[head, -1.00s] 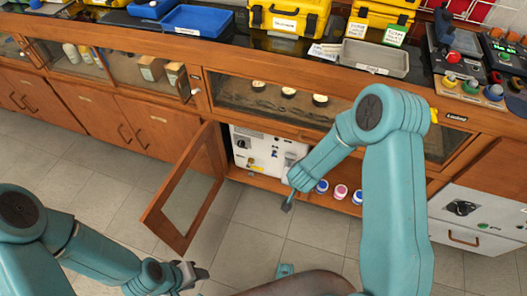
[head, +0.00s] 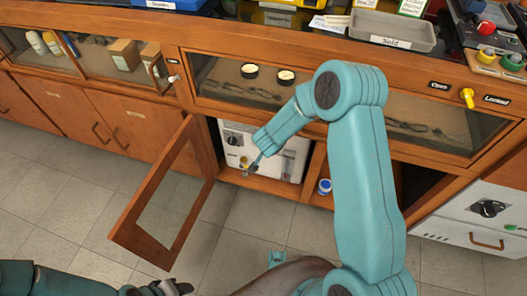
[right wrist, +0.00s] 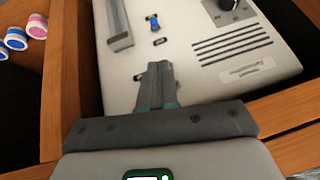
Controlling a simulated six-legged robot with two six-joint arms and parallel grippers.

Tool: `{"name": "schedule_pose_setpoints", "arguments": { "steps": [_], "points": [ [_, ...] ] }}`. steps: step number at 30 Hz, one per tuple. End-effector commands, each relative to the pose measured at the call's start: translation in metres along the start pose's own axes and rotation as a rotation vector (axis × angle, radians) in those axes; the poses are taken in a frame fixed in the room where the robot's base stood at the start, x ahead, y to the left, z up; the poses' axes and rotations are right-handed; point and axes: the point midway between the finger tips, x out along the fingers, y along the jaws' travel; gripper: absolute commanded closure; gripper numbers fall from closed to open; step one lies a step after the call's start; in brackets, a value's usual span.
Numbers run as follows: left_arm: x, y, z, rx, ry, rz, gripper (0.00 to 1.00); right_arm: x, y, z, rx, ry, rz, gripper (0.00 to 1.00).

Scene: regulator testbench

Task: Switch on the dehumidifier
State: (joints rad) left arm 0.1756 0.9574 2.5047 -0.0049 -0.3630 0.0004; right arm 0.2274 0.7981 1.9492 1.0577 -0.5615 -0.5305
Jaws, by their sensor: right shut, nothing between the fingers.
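The dehumidifier is a white unit (head: 293,167) inside the open cabinet under the bench. In the right wrist view its white face (right wrist: 200,85) carries a black knob (right wrist: 227,8), dark vent slots, a label, a small blue switch-like part (right wrist: 152,22) and a metal bar (right wrist: 117,22). My right gripper (head: 247,168) is in front of the unit's lower left part. Its closed fingers (right wrist: 155,72) point at the face, close to a small dark part beside the blue one; I cannot tell if they touch. My left gripper (head: 178,288) is low at the picture's bottom edge, its jaws unclear.
The wooden glass-paned cabinet door (head: 165,205) stands open on the left. A small jar (head: 324,186) stands right of the unit; several jars (right wrist: 15,38) show in the right wrist view. A yellow knob (head: 467,96) sits on the bench front. The tiled floor (head: 65,190) is clear.

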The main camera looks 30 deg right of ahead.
Motion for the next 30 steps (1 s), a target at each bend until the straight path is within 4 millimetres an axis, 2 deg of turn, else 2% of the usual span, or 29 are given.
{"name": "schedule_pose_setpoints", "arguments": {
  "steps": [1, 7, 11, 23, 26, 30],
  "points": [
    [0.013, -0.005, 0.000, 0.000, 0.000, 0.000, 0.57, 0.010, 0.004, 0.005, 0.004, 0.004, 0.000, 1.00],
    [0.030, -0.011, -0.001, 0.000, 0.000, 0.000, 0.57, 0.023, 0.011, 0.011, 0.013, 0.012, 0.002, 1.00],
    [0.035, -0.013, -0.001, 0.000, 0.000, 0.000, 0.57, 0.028, 0.014, 0.013, 0.016, 0.013, 0.003, 1.00],
    [0.035, -0.013, -0.001, 0.000, 0.000, 0.000, 0.57, 0.030, 0.012, 0.012, 0.015, 0.012, 0.002, 1.00],
    [0.039, -0.014, -0.001, 0.000, 0.000, 0.000, 0.57, 0.038, 0.012, 0.012, 0.016, 0.011, 0.002, 1.00],
    [0.049, -0.018, -0.001, -0.001, 0.001, 0.000, 0.57, 0.062, 0.012, 0.013, 0.015, 0.012, 0.003, 1.00]
  ]
}}
